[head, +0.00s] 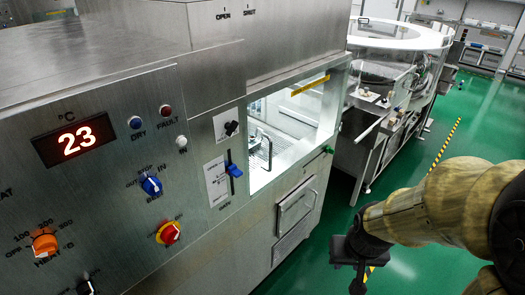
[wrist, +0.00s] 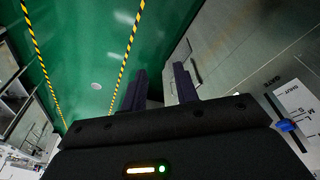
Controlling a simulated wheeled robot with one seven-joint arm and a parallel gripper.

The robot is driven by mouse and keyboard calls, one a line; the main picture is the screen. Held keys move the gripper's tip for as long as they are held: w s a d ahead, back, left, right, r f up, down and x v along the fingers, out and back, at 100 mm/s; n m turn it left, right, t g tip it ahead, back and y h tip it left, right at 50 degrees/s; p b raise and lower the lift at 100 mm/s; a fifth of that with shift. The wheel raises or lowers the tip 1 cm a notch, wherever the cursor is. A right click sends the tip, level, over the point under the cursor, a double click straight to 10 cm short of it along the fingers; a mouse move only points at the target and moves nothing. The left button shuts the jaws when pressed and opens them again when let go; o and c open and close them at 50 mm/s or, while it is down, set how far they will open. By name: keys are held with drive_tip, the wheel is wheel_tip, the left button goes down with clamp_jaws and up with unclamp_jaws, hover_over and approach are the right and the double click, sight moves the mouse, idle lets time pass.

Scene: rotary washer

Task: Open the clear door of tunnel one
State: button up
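The steel machine (head: 130,110) fills the left of the head view. Its front has a lit window (head: 290,125), which appears to be the clear door's place, with a yellow strip (head: 310,85) along the top. A rack shows inside; I cannot tell whether a clear pane covers it. "OPEN" and "SHUT" are printed above. My gripper (head: 357,280) is at the lower right of the head view, apart from the machine. In the wrist view, my gripper's two dark fingers (wrist: 159,88) are spread with nothing between them.
A blue lever (head: 234,170) sits on the panel left of the window, and also shows in the wrist view (wrist: 287,125). A red knob (head: 169,233) is lower left. A round glass-topped machine (head: 400,35) stands behind. Green floor (head: 470,130) is clear at right.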

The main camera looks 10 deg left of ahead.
drive_tip(key=shift+d, duration=0.1)
drive_tip(key=w+n+t+y+p, duration=0.1)
drive_tip(key=w+n+t+p, duration=0.35)
drive_tip(key=w, duration=1.35)
drive_tip(key=w+a+n+t+y+p, duration=0.1)
drive_tip(key=w+a+n+t+y, duration=0.2)
drive_tip(key=w+a+t+y, duration=0.3)
drive_tip(key=a+y, duration=0.3)
drive_tip(key=y, duration=0.1)
drive_tip(key=shift+w+a+r+n+y, duration=0.15)
drive_tip(key=shift+a+r+n+y, duration=0.1)
drive_tip(key=shift+n+y, duration=0.15)
drive_tip(key=shift+t, duration=0.25)
drive_tip(key=p, duration=0.7)
hover_over(270, 168)
drive_tip(key=shift+w, duration=0.4)
